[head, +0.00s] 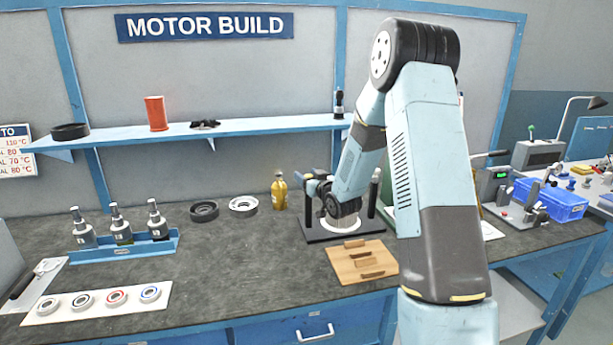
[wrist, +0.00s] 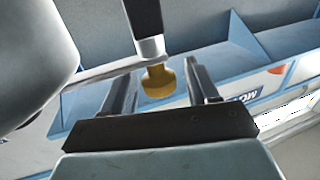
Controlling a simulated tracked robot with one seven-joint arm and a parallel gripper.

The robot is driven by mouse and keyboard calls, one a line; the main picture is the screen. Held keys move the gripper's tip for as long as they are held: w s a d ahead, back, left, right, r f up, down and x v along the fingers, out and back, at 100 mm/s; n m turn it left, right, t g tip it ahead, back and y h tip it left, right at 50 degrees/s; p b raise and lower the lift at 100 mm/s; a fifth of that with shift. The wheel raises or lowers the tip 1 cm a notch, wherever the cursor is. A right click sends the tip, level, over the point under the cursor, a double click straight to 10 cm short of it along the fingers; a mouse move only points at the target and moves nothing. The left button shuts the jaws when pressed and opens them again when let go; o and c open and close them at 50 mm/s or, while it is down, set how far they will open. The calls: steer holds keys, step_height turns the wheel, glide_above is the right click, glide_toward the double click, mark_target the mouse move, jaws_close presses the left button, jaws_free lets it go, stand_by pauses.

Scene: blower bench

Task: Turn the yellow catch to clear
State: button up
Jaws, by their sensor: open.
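The yellow catch (wrist: 158,82) shows in the wrist view as a small rounded knob at the end of a dark post with a silver collar (wrist: 150,46). My gripper (wrist: 161,70) is open, with one finger to the left and one to the right of the catch. I see a gap on both sides; whether a finger touches it I cannot tell. In the head view my gripper (head: 318,184) is over a black fixture (head: 318,232) with dark posts and a pale round part. The catch is not discernible there, where my arm covers part of the fixture.
A wooden block tray (head: 345,262) lies in front of the fixture. A yellow bottle (head: 279,192) stands close on its left, with a pale ring (head: 243,205) and a dark ring (head: 204,211) beyond. A blue shelf (head: 255,126) runs above. The bench's front middle is clear.

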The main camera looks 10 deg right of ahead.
steer(key=shift+x, duration=0.85)
jaws_close()
steer(key=shift+d, duration=0.1)
